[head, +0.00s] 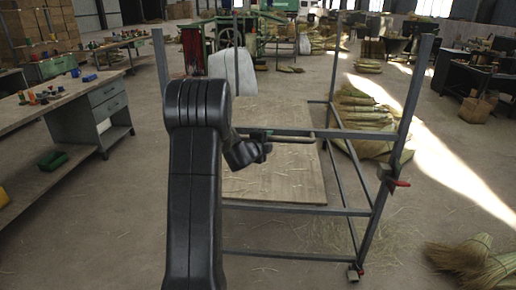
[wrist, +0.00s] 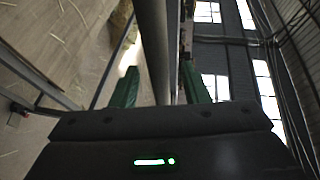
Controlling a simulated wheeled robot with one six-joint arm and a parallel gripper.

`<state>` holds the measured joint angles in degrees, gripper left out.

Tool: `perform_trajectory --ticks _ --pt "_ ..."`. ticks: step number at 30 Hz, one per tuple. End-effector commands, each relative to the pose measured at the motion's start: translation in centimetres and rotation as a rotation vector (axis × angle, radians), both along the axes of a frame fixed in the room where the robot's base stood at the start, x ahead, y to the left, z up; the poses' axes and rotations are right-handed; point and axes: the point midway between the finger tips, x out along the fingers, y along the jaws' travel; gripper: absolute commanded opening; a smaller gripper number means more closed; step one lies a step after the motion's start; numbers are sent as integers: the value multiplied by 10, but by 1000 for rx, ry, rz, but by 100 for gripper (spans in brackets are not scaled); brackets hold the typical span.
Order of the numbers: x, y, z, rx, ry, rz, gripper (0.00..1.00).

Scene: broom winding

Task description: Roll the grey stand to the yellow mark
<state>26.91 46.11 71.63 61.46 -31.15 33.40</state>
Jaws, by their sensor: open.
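The grey stand (head: 390,150) is an upright frame of metal posts and rails in front of me, with a wooden board showing through it. A pale handle bar (head: 295,139) runs near its upper rail. My gripper (head: 262,151) is at the stand's near side by this bar, its fingers mostly hidden in the head view. In the wrist view, my gripper's green fingers (wrist: 158,88) are apart, with a grey bar (wrist: 155,45) running between them. Gaps show on both sides of the bar. I see no yellow mark in either view.
Straw bundles (head: 360,115) lie just behind the stand's right side, and more straw (head: 475,262) lies at the front right. A workbench (head: 75,105) stands at left. Green machinery (head: 232,35) stands at the back. Open concrete floor lies right of the stand.

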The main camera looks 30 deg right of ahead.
Motion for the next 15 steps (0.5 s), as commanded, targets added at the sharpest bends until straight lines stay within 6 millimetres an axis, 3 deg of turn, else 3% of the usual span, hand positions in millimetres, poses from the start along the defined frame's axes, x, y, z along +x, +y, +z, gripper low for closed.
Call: perform_trajectory --ticks 9,15 --pt "-38 56 12 1 -2 3 41" --pt "-55 79 18 0 -2 2 41"
